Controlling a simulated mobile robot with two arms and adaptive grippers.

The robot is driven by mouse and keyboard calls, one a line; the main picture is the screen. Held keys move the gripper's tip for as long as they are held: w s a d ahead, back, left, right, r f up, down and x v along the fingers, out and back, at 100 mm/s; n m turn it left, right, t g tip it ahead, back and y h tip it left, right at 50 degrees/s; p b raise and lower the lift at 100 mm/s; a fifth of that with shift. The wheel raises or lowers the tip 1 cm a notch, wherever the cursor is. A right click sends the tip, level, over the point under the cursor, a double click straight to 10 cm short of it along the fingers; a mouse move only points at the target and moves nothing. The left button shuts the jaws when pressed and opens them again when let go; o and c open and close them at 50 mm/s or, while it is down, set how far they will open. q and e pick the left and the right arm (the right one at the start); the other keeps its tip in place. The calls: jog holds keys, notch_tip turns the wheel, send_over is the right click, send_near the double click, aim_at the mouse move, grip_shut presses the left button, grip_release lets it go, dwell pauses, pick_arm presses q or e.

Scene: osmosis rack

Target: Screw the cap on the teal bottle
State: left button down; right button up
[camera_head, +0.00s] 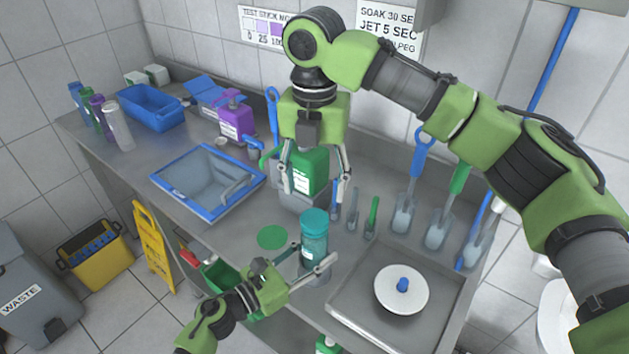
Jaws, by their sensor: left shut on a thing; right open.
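The teal bottle (315,248) stands upright at the counter's front edge, in the middle of the head view. A teal cap (314,216) sits on its top; I cannot tell how tightly it is on. My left gripper (315,265) comes from below and is shut around the bottle's body, one finger on each side. My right gripper (315,183) hangs pointing down, behind and above the bottle, with its fingers spread. It is apart from the cap, and a green jug (312,160) shows between its fingers.
A flat green disc (272,237) lies left of the bottle. A steel tray (350,308) with a white round plate (387,293) is on the right. Several brushes and scoops stand behind it. A blue-rimmed basin (178,182) is on the left, near a purple jug (237,122).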

aim_at(315, 218)
jog(key=shift+f, duration=4)
jog(key=c, duration=1.2)
jog(key=shift+o, duration=0.2)
jog(key=shift+m, duration=0.3)
